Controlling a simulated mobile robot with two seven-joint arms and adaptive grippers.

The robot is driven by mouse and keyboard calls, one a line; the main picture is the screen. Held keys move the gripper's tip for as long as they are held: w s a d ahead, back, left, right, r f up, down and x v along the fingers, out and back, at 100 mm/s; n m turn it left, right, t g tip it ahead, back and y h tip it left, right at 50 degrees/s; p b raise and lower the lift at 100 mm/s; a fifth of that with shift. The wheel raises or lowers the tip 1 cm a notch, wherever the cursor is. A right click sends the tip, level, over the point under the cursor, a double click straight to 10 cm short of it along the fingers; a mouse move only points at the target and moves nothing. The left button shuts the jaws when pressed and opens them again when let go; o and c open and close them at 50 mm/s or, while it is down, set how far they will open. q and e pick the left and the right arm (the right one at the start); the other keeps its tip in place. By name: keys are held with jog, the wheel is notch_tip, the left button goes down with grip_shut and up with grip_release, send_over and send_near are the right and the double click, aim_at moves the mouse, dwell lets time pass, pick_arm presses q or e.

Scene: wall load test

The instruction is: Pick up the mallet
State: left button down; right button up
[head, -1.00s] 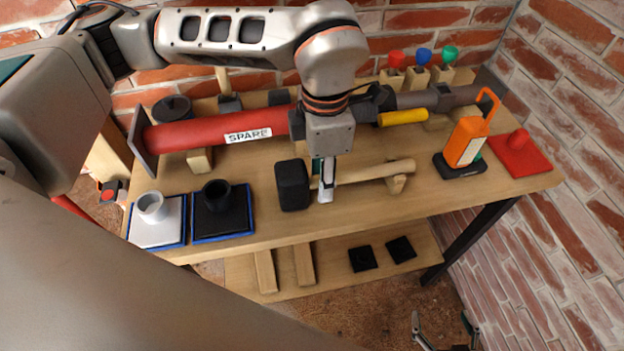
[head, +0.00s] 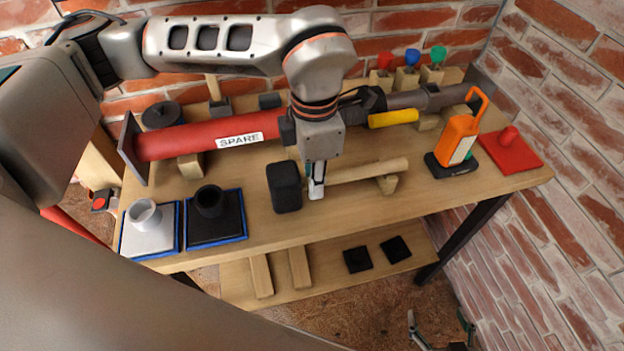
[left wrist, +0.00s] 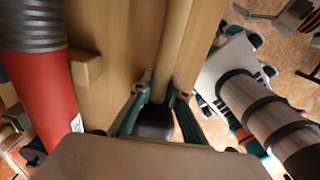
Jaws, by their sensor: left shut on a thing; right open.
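The mallet lies on the workbench (head: 258,225), with a black block head (head: 285,187) at its left and a pale wooden handle (head: 365,171) running right. The handle's right part lies over a small wooden rest (head: 387,185). My left gripper (head: 316,190) points down and is shut on the handle close to the head. In the left wrist view, the green-sided fingers (left wrist: 160,98) stand on both sides of the handle (left wrist: 172,45), and the dark head (left wrist: 155,122) is partly hidden. My right gripper (head: 438,328) is open and empty, low at the bottom edge.
A red pipe (head: 185,139) marked SPARE lies behind the mallet. Two square plates with cups, white (head: 150,240) and black (head: 216,228), stand left. An orange lamp (head: 460,140) and a red plate (head: 510,155) stand right. A brick wall (head: 570,110) bounds the right side.

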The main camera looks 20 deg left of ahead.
pick_arm(q)
notch_tip(320, 180, up, 20)
jog(key=p, duration=0.1)
jog(key=shift+f, duration=0.25)
